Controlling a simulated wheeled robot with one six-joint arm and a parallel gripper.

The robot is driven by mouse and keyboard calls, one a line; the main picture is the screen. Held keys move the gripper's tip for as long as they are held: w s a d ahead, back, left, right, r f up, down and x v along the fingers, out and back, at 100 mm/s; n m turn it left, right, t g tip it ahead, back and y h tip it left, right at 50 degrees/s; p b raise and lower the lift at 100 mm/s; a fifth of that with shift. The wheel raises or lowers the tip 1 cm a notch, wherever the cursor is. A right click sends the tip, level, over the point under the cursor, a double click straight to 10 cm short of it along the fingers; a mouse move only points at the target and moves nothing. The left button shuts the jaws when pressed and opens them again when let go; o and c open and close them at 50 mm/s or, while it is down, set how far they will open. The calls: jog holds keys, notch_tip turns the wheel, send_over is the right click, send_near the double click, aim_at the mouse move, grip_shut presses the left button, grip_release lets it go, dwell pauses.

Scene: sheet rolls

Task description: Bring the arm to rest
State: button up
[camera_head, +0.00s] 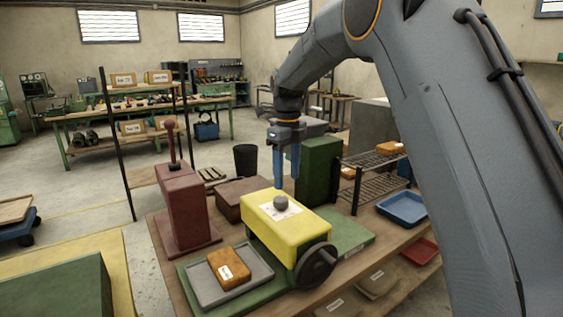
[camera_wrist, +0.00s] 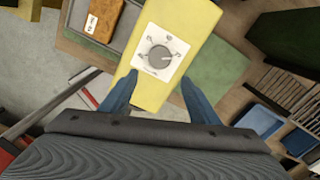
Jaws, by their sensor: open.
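My gripper (camera_head: 287,168) is at the end of my grey arm, above the yellow machine (camera_head: 262,214). Its blue fingers are apart with nothing between them, as the wrist view also shows (camera_wrist: 160,95). The yellow machine (camera_wrist: 188,35) carries a white plate with a grey knob (camera_wrist: 159,56), which lies just beyond the fingertips in the wrist view. I cannot tell from these views whether a fingertip touches the machine.
An orange block (camera_head: 229,268) lies on a grey tray (camera_head: 262,272) in front. A dark red press (camera_head: 183,208) stands left, a green box (camera_head: 318,168) behind, and a black wire rack (camera_head: 372,186) with a blue tray (camera_head: 403,208) right. The air above the machine looks free.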

jog(key=s+d+f+n, duration=0.2)
jog(key=s+d+n, duration=0.1)
jog(key=s+n, duration=0.1)
jog(key=s+d+f+n, duration=0.2)
jog(key=s+d+n, duration=0.2)
jog(key=s+d+f+n, duration=0.2)
jog(key=s+d+n, duration=0.1)
jog(key=s, duration=0.1)
jog(key=shift+s+d+n+t, duration=0.25)
jog(key=shift+d+n+t, duration=0.05)
jog(key=shift+n, duration=0.1)
jog(key=s+d+f+n, duration=0.3)
jog(key=s+n, duration=0.3)
jog(key=s, duration=0.3)
jog(key=s+d+f+n, duration=0.4)
jog(key=s+n, duration=0.3)
jog(key=s, duration=0.3)
jog(key=shift+s+d+t, duration=0.15)
jog(key=shift+s+t, duration=0.1)
jog(key=shift+t, duration=0.05)
